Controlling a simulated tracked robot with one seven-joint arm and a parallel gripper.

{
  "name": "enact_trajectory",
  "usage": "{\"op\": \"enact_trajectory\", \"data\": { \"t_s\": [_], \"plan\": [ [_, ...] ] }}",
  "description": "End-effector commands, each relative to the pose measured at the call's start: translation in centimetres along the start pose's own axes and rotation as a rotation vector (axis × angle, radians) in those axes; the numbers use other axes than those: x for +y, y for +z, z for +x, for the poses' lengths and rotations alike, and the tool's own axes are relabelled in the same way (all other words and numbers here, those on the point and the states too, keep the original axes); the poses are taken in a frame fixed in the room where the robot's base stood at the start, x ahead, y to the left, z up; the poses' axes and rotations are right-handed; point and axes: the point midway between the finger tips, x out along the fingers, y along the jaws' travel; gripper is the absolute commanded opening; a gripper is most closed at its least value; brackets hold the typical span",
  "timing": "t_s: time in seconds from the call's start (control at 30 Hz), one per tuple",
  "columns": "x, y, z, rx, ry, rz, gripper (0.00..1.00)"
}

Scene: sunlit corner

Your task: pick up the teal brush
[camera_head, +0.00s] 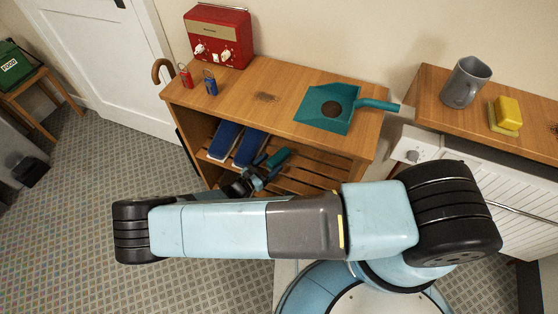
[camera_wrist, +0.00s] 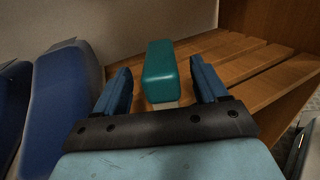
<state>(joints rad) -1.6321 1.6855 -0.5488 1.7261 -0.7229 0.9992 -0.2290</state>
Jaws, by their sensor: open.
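The teal brush (camera_head: 279,157) lies on the slatted lower shelf of the wooden cabinet. In the wrist view the brush (camera_wrist: 160,72) shows as a rounded teal block with a pale part at its near end. My gripper (camera_head: 262,172) is inside the shelf opening, close to the brush. In the wrist view the blue fingers of my gripper (camera_wrist: 163,82) are open, one on each side of the brush's near part, with visible gaps. The far part of the brush reaches beyond the fingertips.
Two dark blue upright objects (camera_head: 226,140) stand left of the brush, close to my left finger. The slatted shelf (camera_wrist: 262,72) is clear to the right. A teal dustpan (camera_head: 314,97), red radio (camera_head: 218,36) and red and blue padlock-like items (camera_head: 210,83) sit on the cabinet top.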

Motion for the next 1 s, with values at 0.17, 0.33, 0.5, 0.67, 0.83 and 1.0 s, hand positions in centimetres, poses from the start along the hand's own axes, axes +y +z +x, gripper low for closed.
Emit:
{"op": "enact_trajectory", "data": {
  "t_s": [0.17,0.33,0.5,0.67,0.83,1.0],
  "plan": [
    [0.0,0.2,2.5,-0.004,-0.002,0.000,0.72],
    [-0.1,0.2,4.3,-0.003,-0.001,-0.001,0.72],
    [0.0,0.2,4.8,-0.001,-0.001,0.000,0.72],
    [0.0,0.2,4.8,-0.001,-0.001,0.000,0.71],
    [0.0,0.2,4.8,-0.001,-0.001,0.000,0.55],
    [0.0,0.2,4.8,-0.001,-0.001,0.000,0.39]
  ]
}}
